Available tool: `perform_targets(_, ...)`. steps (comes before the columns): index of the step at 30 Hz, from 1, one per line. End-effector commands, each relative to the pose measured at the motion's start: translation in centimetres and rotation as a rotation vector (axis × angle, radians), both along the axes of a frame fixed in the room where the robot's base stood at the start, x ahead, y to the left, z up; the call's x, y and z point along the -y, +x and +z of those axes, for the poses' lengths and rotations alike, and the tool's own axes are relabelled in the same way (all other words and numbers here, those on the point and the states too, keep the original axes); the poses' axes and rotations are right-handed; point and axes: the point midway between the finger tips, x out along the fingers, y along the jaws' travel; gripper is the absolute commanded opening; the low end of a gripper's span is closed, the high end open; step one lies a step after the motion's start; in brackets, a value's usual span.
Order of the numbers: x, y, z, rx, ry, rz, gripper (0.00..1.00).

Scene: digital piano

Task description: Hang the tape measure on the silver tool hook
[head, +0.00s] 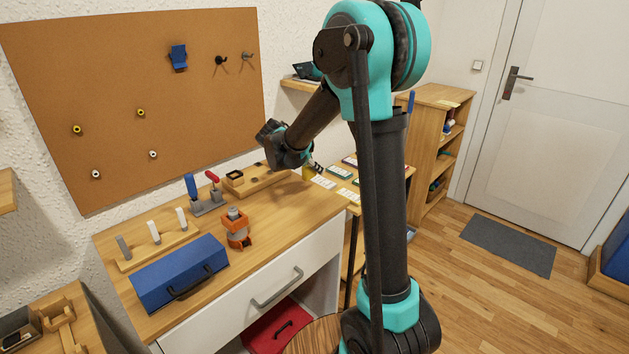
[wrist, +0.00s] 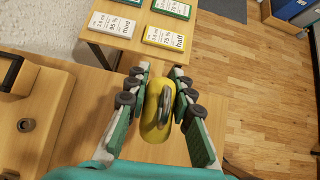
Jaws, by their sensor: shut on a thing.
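The tape measure (wrist: 150,127) is yellow with a grey metal loop on its upper side. In the wrist view it sits between the two fingers of my gripper (wrist: 157,95), which is shut on it. It is held above the wooden bench top.
A dark hook (head: 220,61) and a blue holder (head: 178,57) are beside the silver hook. Yellow and white pegs sit lower left. The bench holds a blue toolbox (head: 180,273), an orange tool (head: 236,229) and a wooden block (head: 254,180). Label cards (wrist: 165,37) lie beyond the gripper.

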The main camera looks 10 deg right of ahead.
Motion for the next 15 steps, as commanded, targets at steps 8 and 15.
perform_targets(8, 0.0, 0.0, -3.2, 0.000, 0.000, 0.000, 0.00)
perform_targets(15, 0.0, 0.0, -4.7, 0.000, 0.000, 0.000, 0.00)
